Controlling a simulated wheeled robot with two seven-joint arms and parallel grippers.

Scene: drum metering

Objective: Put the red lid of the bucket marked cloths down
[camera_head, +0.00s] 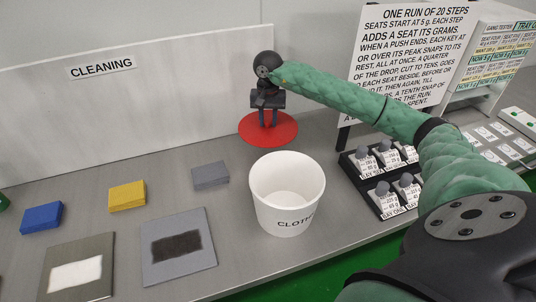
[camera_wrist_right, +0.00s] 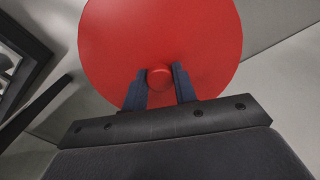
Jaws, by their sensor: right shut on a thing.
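The red lid (camera_head: 258,137) is a flat disc at the back of the counter, behind the bucket. My right gripper (camera_head: 268,120) points down over it and is shut on the lid's small round knob, which also shows between the fingers in the right wrist view (camera_wrist_right: 160,77). I cannot tell whether the lid touches the counter. The white bucket (camera_head: 285,205), marked cloths, stands upright in front with its top open; it looks empty inside. My left gripper is not in view.
A blue sponge (camera_head: 42,217), a yellow sponge (camera_head: 127,196) and a grey one (camera_head: 210,176) lie left of the bucket. Two mats (camera_head: 205,253) lie in front. A dark rack (camera_head: 365,180) of labelled weights and a sign (camera_head: 400,60) stand right. Clear counter lies left of the lid.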

